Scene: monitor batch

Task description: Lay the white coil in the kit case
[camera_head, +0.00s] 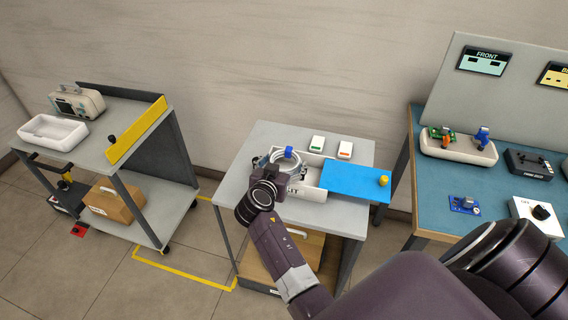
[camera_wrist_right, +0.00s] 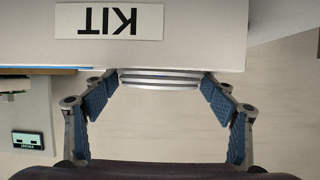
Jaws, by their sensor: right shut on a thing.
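The white coil (camera_head: 272,159) has a blue clip and sits at the left part of the kit case (camera_head: 313,175). The case is a white box with a blue lid (camera_head: 350,182) slid off to the right, its yellow knob (camera_head: 383,180) at the far end. My right gripper (camera_head: 271,169) is shut on the coil at the case's left end. In the right wrist view the coil's bands (camera_wrist_right: 160,79) lie between the two fingers, at the rim of the wall with the KIT label (camera_wrist_right: 109,21). The wall may hide part of the coil, and its resting contact is unclear. My left gripper is out of view.
Two small boxes, one green-marked (camera_head: 317,144) and one orange-marked (camera_head: 345,149), stand behind the case on the grey table (camera_head: 262,134). A blue bench (camera_head: 440,190) with devices stands right. A cart (camera_head: 98,135) with a white tray (camera_head: 52,132) stands left.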

